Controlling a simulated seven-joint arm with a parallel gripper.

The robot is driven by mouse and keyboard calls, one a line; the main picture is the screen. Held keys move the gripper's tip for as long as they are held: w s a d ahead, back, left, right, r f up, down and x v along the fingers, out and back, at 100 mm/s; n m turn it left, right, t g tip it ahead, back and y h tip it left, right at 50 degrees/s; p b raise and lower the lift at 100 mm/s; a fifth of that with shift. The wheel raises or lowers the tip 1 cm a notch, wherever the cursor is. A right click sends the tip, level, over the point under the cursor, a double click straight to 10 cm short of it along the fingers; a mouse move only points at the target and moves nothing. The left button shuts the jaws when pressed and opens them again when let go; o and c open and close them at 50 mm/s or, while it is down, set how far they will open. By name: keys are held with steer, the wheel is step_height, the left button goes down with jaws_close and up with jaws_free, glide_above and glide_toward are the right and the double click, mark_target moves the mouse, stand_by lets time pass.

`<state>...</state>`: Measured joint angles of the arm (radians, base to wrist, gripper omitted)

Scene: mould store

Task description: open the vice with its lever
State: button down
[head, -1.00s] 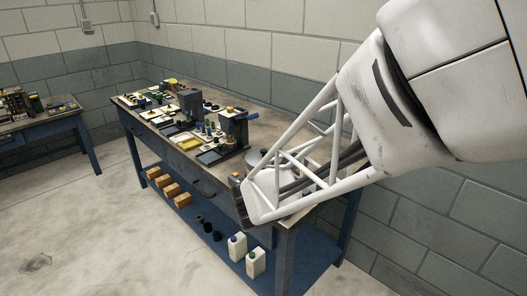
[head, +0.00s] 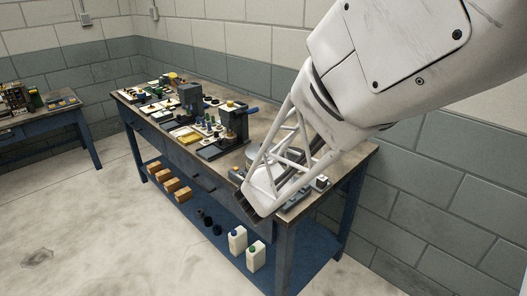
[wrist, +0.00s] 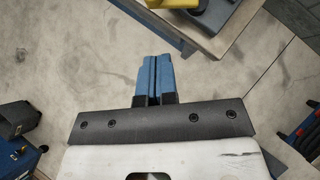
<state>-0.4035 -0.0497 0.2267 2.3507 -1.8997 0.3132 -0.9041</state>
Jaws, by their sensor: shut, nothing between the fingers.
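My gripper shows in the wrist view (wrist: 152,75) with its two blue fingers pressed together and nothing between them. They show against the concrete floor, with the bench edge up and to the right. In the head view, the gripper's end is low at the bench's near front edge. A grey metal piece (head: 294,195) on the bench is partly hidden behind my arm; it may be the vice, but I cannot tell. No lever can be made out clearly there. A dark upright device with a blue handle (head: 234,122) stands farther along the bench.
The workbench (head: 262,122) carries several trays and small parts towards its far end. Its lower shelf holds orange-brown blocks (head: 172,185), dark cups and two white bottles (head: 256,256). In the wrist view, a yellow part (wrist: 163,8) hangs over the bench corner. The floor in front is clear.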

steer(key=w+f, duration=0.2)
steer(key=w, duration=0.3)
steer(key=shift+w, duration=0.35)
steer(key=shift+d, duration=0.1)
steer(key=shift+w+m+h, duration=0.25)
steer(key=shift+m+h, duration=0.05)
steer(key=shift+m, duration=0.1)
stand_by(0.4)
steer(key=w+m+h, duration=0.1)
steer(key=m, duration=0.1)
steer(key=w+m+g+h, duration=0.1)
steer(key=m, duration=0.1)
steer(key=w+m+h, duration=0.1)
steer(key=m+h, duration=0.1)
steer(key=shift+a+f+g, duration=0.1)
steer(key=shift+a+g, duration=0.25)
steer(key=shift+g, duration=0.05)
steer(key=w+m+g+h, duration=0.1)
steer(key=m, duration=0.1)
steer(key=w+m+g+h, duration=0.1)
steer(key=m, duration=0.1)
steer(key=shift+d, duration=0.3)
steer(key=shift+w+d+m+g+h, duration=0.35)
steer(key=shift+m+g, duration=0.25)
steer(key=shift+m, duration=0.25)
steer(key=shift+w+d+m+g+h, duration=0.2)
steer(key=shift+w+m+g+h, duration=0.15)
steer(key=shift+m+g, duration=0.4)
